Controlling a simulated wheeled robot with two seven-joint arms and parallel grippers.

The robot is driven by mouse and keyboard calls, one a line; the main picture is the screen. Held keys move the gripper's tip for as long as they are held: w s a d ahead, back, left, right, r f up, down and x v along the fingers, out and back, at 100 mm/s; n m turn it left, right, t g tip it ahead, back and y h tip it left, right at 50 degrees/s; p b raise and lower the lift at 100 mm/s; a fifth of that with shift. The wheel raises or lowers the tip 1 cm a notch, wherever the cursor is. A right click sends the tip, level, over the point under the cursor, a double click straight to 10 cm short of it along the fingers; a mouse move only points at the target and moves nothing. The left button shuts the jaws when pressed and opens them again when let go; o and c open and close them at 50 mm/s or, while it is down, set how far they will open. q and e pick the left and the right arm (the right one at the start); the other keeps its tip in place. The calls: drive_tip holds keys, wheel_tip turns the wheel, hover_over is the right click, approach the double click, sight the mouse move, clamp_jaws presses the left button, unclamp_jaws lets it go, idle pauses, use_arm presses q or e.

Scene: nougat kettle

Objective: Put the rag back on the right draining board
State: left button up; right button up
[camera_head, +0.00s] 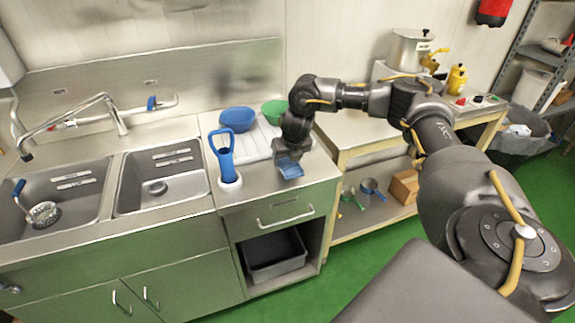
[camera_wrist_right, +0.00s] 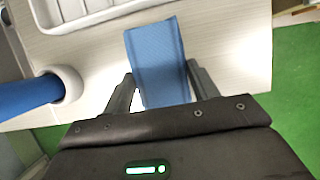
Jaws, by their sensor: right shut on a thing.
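The blue rag (camera_head: 289,167) is at the front right part of the right draining board (camera_head: 252,188). My right gripper (camera_head: 287,154) is above it, shut on the rag. In the right wrist view the rag (camera_wrist_right: 157,60) lies between the two fingers of my right gripper (camera_wrist_right: 163,88) and extends past their tips over the pale board surface (camera_wrist_right: 225,40). I cannot tell whether the rag touches the board. My left gripper is not in view.
A white ribbed tray (camera_head: 247,145), a blue bowl (camera_head: 237,119) and a green bowl (camera_head: 272,112) are behind. Two sink basins (camera_head: 160,180) lie left. The board's right edge is close.

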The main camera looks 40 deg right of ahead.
sight(288, 162)
drive_tip(key=shift+w+f, duration=0.25)
wheel_tip(288, 162, down, 3)
drive_tip(key=shift+r+p, duration=0.1)
drive_tip(key=shift+p, duration=0.7)
drive_tip(key=shift+f, duration=0.25)
drive_tip(key=o, duration=0.9)
drive_tip(key=shift+f, duration=0.1)
drive_tip(key=shift+o, duration=0.2)
